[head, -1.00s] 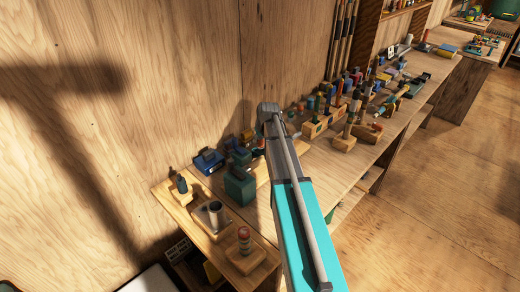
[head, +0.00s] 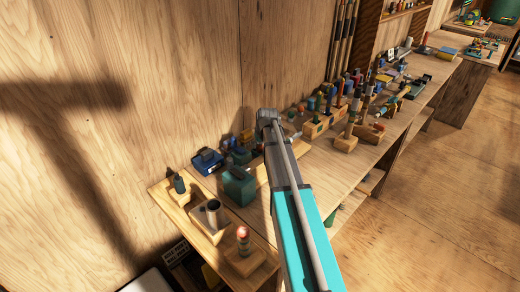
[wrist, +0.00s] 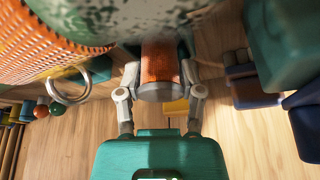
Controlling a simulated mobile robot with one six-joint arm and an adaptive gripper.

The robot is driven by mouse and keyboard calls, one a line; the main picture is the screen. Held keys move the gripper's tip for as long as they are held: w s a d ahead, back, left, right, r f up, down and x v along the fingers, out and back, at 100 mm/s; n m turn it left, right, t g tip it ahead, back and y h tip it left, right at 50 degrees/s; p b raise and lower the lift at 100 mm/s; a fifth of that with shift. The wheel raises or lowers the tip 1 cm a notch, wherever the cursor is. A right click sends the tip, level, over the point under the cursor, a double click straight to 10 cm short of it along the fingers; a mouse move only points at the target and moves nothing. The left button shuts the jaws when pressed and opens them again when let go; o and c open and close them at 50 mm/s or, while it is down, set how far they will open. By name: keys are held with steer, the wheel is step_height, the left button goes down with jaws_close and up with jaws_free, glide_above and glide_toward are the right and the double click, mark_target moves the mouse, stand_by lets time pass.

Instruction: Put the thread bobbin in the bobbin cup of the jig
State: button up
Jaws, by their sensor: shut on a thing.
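In the wrist view, my gripper (wrist: 161,108) has its two grey fingers on either side of an orange-brown wound cylinder with a grey end face, which looks like the thread bobbin (wrist: 160,63). The bobbin is held above the bench. In the head view, my arm hides the bobbin and most of the gripper. A wooden block with an upright grey cup (head: 213,207) stands near the bench's left end, apart from the gripper; it may be the jig's bobbin cup, but I cannot be sure.
A blue box (head: 207,161) and a red-topped post on a block (head: 243,240) stand nearby. Crowded tools fill the bench's far part.

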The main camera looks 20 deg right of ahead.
steer(key=shift+f, duration=0.4)
steer(key=o, duration=1.1)
steer(key=shift+r, duration=0.1)
steer(key=shift+o, duration=0.2)
steer(key=shift+r, duration=0.15)
steer(key=p+v, duration=1.1)
steer(key=v, duration=0.1)
stand_by(0.4)
